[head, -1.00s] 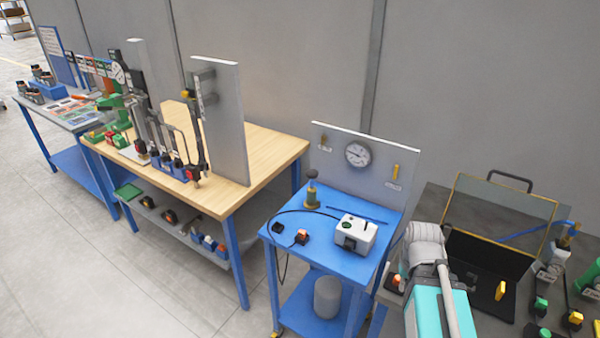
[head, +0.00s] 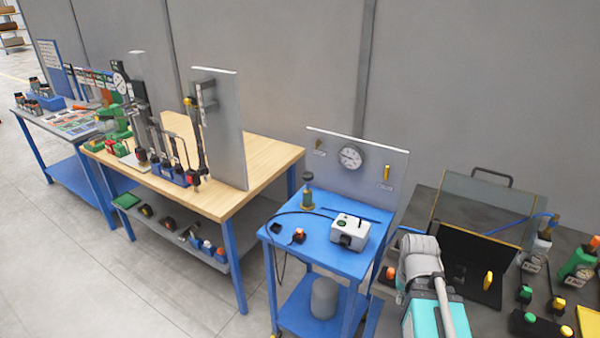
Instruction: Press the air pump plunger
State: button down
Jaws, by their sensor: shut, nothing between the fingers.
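A small upright device with a dark round knob on a thin stem above a brass-and-green body (head: 308,196) stands at the back left of the blue cart (head: 330,254). It looks like the air pump with its plunger; the knob is up, clear of the body. A black hose curves over the cart top near it. A round gauge (head: 350,157) is on the grey panel behind. My arm shows at the lower right, right of the cart, and nothing of it touches the pump. My gripper is not in view.
A white-grey box (head: 350,231) and small buttons sit on the cart top. A wooden bench (head: 262,150) with fixtures stands left. A dark bench (head: 433,205) with an open-lidded case and several coloured parts is right. Grey floor is clear in front at left.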

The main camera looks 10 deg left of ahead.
aim_at(308, 176)
jog(key=z, duration=0.1)
jog(key=i, duration=0.95)
jog(key=u, duration=0.05)
